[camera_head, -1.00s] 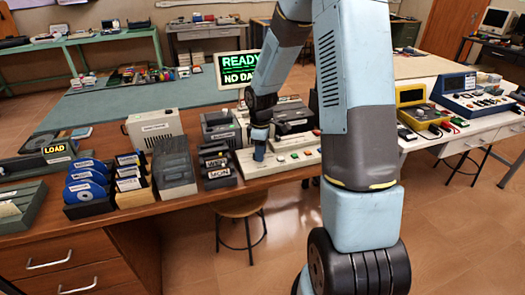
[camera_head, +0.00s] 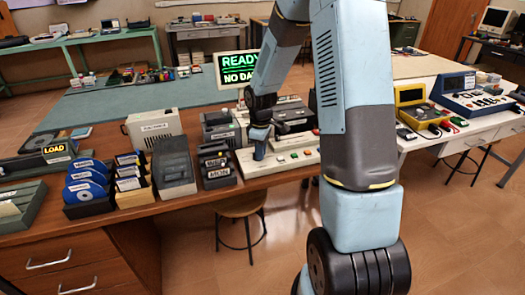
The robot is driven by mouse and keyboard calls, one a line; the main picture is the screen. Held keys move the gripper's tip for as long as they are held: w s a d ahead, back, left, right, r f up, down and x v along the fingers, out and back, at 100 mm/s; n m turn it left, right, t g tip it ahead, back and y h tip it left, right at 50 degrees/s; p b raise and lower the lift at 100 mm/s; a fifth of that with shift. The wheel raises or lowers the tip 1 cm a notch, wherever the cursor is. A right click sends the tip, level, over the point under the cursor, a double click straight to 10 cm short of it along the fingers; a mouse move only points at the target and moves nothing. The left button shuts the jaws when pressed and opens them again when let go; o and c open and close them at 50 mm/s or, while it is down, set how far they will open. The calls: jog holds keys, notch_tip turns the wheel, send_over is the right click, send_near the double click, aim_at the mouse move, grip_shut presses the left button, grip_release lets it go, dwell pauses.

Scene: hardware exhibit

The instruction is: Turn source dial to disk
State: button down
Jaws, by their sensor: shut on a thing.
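My gripper (camera_head: 259,152) points down at the left part of a cream control panel (camera_head: 262,168) on the wooden desk. Its fingers are shut on the source dial, which they and my wrist hide, so the dial's pointer and labels cannot be read. Several small coloured buttons (camera_head: 295,156) show on the panel to the right of my gripper. A monitor (camera_head: 238,71) behind the panel shows green text, "READY" above "NO DA", with the rest cut off by my arm.
Left of the panel stand black labelled boxes (camera_head: 215,170), a grey case (camera_head: 173,172), and racks of blue disks (camera_head: 86,185). A beige drive unit (camera_head: 153,127) is behind them. A stool (camera_head: 240,207) stands below the desk. Yellow and blue instruments (camera_head: 412,97) are on the right table.

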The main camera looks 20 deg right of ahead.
jog(key=m, duration=0.4)
jog(key=shift+a+r, duration=0.1)
jog(key=shift+a, duration=0.15)
jog(key=m, duration=0.4)
jog(key=shift+s+a, duration=0.1)
jog(key=shift+a, duration=0.1)
jog(key=m, duration=0.6)
jog(key=shift+a, duration=0.25)
jog(key=shift+m, duration=0.4)
jog(key=c, duration=1.1)
grip_release()
notch_tip(320, 180, up, 14)
jog(key=shift+f, duration=0.2)
